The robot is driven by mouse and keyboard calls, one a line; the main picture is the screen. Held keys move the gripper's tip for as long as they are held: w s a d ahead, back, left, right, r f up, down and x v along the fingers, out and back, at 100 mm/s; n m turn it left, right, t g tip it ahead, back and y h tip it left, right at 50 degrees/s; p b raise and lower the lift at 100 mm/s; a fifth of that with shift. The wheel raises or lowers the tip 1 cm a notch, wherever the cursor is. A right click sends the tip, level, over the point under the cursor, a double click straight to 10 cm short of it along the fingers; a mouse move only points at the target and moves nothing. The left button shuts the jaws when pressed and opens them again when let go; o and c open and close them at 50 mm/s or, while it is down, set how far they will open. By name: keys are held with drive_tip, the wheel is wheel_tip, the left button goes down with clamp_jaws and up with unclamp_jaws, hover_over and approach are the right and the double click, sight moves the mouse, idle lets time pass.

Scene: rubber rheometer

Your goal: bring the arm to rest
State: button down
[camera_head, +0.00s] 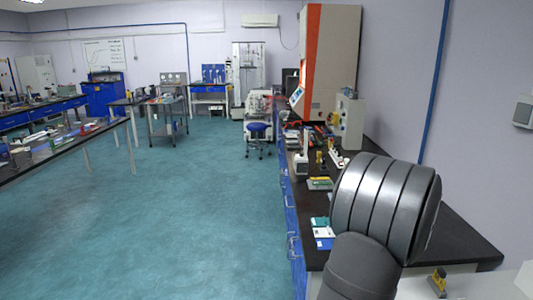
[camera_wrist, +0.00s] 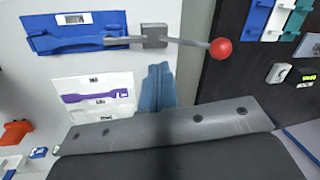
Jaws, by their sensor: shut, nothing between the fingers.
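My gripper (camera_wrist: 157,88) shows in the wrist view, with its dark grey bolted body across the bottom and blue-grey fingers standing up from it near the middle. The fingers are together with nothing between them. They point towards a white surface and touch nothing that I can make out. In the head view my thick grey arm joint (camera_head: 385,205) is bent over the right-hand bench, and the gripper itself does not show there.
In the wrist view, a lever with a red knob (camera_wrist: 220,48) lies beyond the fingers, near a blue plate (camera_wrist: 75,33) and a purple strip (camera_wrist: 92,97). In the head view, a dark bench (camera_head: 460,235) carries instruments, including a tall orange-edged cabinet (camera_head: 335,65). Open floor (camera_head: 180,215) lies left.

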drive_tip(key=s+f+t, duration=0.1)
drive_tip(key=s+t, duration=0.2)
drive_tip(key=s, duration=0.3)
drive_tip(key=shift+s+d+f, duration=0.35)
drive_tip(key=shift+f, duration=0.05)
drive_tip(key=c, duration=0.8)
unclamp_jaws()
drive_tip(key=o, duration=0.4)
drive_tip(key=shift+s+d, duration=0.15)
drive_tip(key=shift+d, duration=0.05)
drive_tip(key=o, duration=0.4)
drive_tip(key=s+d+r+n+g, duration=0.2)
drive_tip(key=s+d+n, duration=0.5)
drive_tip(key=s+d, duration=0.4)
drive_tip(key=shift+r+h, duration=0.3)
drive_tip(key=shift+r, duration=0.3)
drive_tip(key=s+d+r+n+g, duration=0.2)
drive_tip(key=s+d+n, duration=0.2)
drive_tip(key=s, duration=0.5)
drive_tip(key=s+d+r+n+g, duration=0.1)
drive_tip(key=s+d+r+n, duration=0.2)
drive_tip(key=s, duration=0.5)
drive_tip(key=shift+n, duration=0.4)
drive_tip(key=f, duration=0.7)
drive_tip(key=d+f, duration=0.1)
drive_tip(key=f, duration=0.2)
drive_tip(key=shift+s+f, duration=0.25)
drive_tip(key=shift+s, duration=0.1)
